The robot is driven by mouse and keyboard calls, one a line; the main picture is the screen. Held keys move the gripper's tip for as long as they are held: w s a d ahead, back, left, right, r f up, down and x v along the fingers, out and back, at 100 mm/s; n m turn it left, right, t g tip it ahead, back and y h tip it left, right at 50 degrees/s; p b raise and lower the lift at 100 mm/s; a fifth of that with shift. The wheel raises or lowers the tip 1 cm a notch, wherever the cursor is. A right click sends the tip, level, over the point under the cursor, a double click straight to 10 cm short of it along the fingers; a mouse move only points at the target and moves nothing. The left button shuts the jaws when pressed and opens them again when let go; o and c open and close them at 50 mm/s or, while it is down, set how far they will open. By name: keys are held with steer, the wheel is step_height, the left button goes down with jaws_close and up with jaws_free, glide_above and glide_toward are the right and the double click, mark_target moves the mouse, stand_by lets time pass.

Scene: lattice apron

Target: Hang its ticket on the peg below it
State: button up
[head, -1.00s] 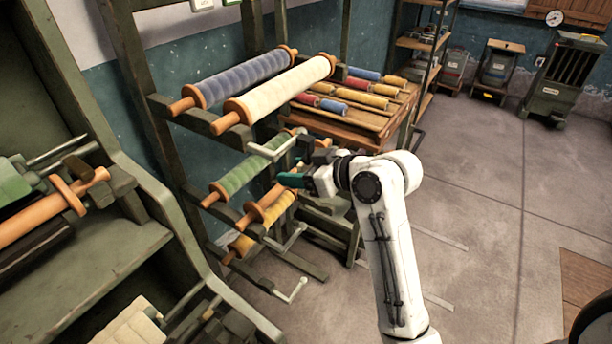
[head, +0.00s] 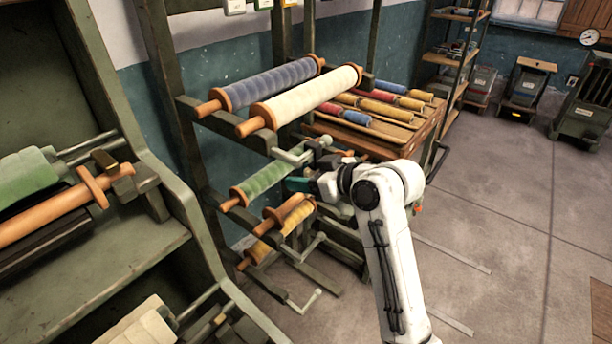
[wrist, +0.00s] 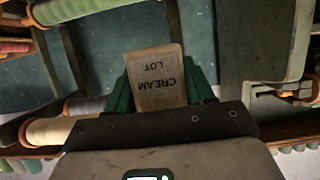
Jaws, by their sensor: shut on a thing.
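My gripper (head: 297,184) is at the rack, beside the right end of the green roll (head: 262,180) and below the cream roll (head: 308,93). In the wrist view its teal jaws (wrist: 160,92) are shut on a tan ticket (wrist: 157,80) that reads "CREAM LOT", upside down in the picture. The ticket is too small to make out in the head view. The blue roll (head: 270,82) lies behind the cream roll. I cannot make out a peg below the cream roll for certain. Small cards (head: 235,7) show on the wall at the top.
Crank-like handles (head: 303,303) stick out of the rack near the gripper. A yellow roll (head: 297,218) sits low on the rack. A wooden bench (head: 360,140) with several coloured rolls stands behind. A green machine (head: 110,240) fills the left.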

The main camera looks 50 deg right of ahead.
steer(key=o, duration=1.1)
steer(key=shift+p+v, duration=0.4)
steer(key=shift+v, duration=5.05)
steer(key=shift+f, duration=0.15)
